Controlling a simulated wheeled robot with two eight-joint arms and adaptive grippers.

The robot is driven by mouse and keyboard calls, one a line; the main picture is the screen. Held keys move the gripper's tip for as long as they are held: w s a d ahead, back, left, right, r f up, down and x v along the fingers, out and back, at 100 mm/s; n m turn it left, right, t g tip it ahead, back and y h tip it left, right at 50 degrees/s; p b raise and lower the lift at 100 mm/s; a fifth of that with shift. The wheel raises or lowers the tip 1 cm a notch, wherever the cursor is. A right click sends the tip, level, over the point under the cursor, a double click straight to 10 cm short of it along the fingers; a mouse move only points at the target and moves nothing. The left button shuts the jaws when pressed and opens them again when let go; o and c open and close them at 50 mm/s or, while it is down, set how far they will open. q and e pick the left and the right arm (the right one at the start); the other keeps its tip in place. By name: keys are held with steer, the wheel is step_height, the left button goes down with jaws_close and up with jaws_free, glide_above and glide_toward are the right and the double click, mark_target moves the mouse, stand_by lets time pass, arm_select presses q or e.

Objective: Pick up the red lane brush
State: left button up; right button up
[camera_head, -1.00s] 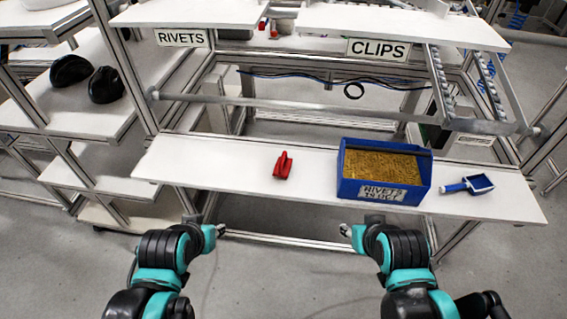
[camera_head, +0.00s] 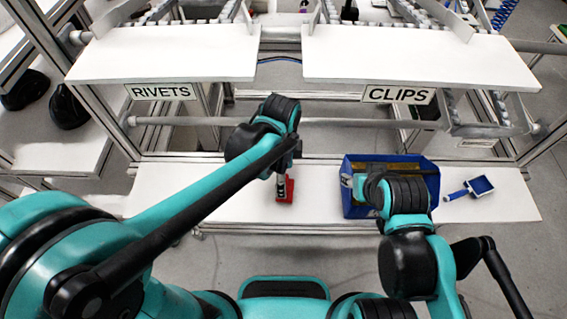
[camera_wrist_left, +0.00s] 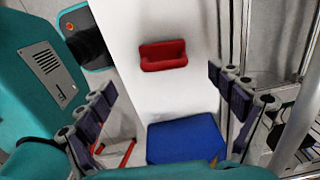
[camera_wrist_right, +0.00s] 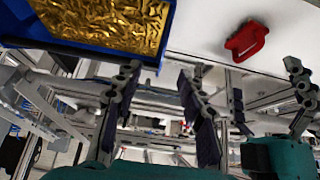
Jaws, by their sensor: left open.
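The red lane brush (camera_head: 286,191) lies on the lower white shelf, left of the blue bin, partly covered by my left gripper in the head view. It shows whole in the left wrist view (camera_wrist_left: 163,56) and in the right wrist view (camera_wrist_right: 246,40). My left gripper (camera_wrist_left: 165,102) is open and empty; its fingers stand wide apart, with the brush beyond them.
The blue bin (camera_head: 432,175), holding gold rivets, stands right of the brush, partly behind my right arm. A blue scoop (camera_head: 470,188) lies farther right on the shelf (camera_head: 515,200). Upper shelves labelled RIVETS (camera_head: 160,91) and CLIPS (camera_head: 398,95) are above. The shelf left of the brush is clear.

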mark_target(290, 183)
arm_select(q)
steer(key=shift+w+d+f+m, duration=0.1)
steer(key=shift+w+d+m, duration=0.1)
steer(key=shift+d+m, duration=0.2)
arm_select(e)
steer(key=shift+w+r, duration=0.15)
steer(key=shift+w, duration=0.05)
arm_select(q)
steer(key=shift+f, duration=0.35)
arm_select(e)
steer(key=shift+s, duration=0.1)
arm_select(q)
step_height(290, 183, down, 7)
steer(key=shift+w+r+b, duration=0.1)
steer(key=shift+b, duration=1.05)
arm_select(e)
step_height(290, 183, down, 2)
steer(key=shift+s+f, duration=0.1)
arm_select(q)
steer(key=c, duration=1.3)
